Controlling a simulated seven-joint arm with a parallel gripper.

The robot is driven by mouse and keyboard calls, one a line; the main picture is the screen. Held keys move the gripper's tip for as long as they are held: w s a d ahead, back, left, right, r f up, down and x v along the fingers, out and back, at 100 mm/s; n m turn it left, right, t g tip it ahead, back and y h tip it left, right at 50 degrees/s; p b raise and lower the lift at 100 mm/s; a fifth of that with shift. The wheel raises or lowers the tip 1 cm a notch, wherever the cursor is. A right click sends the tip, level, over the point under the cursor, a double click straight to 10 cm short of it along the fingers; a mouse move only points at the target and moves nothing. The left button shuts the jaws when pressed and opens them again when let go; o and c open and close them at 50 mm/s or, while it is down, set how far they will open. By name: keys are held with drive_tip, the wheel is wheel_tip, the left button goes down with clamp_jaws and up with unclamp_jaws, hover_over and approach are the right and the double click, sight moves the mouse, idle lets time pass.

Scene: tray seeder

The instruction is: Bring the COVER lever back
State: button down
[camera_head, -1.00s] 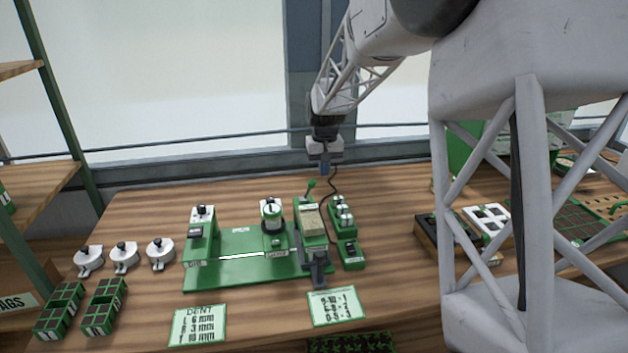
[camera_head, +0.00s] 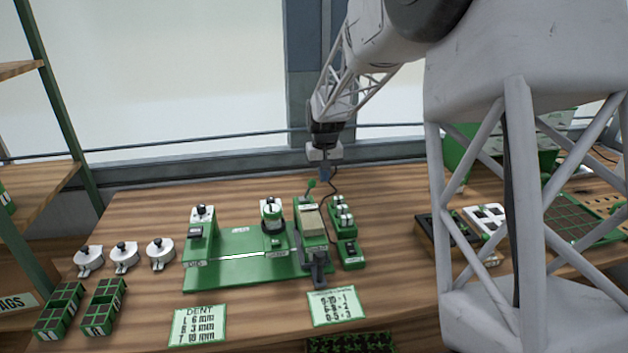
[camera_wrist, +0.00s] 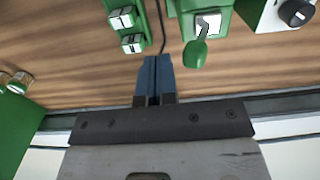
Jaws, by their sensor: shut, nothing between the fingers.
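The COVER lever (camera_head: 311,184) is a short arm with a green knob at the back end of the green unit with a tan top (camera_head: 312,222). In the wrist view the lever's green knob (camera_wrist: 195,54) leans out from its white pivot plate toward my gripper's side. My gripper (camera_head: 325,176) is shut and empty, just behind and to the right of the knob in the head view. In the wrist view its blue fingers (camera_wrist: 156,60) are together, beside the knob with a gap between. The lever's label is too small to read.
A green unit with several white switches (camera_head: 342,216) stands just right of the lever's unit, with a dark cable behind it. The green base plate (camera_head: 215,272) carries other knobs on the left. Bare wooden bench (camera_head: 385,225) lies to the right; a window ledge runs behind.

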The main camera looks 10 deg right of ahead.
drive_tip(key=shift+f, duration=0.7)
drive_tip(key=shift+a, duration=0.55)
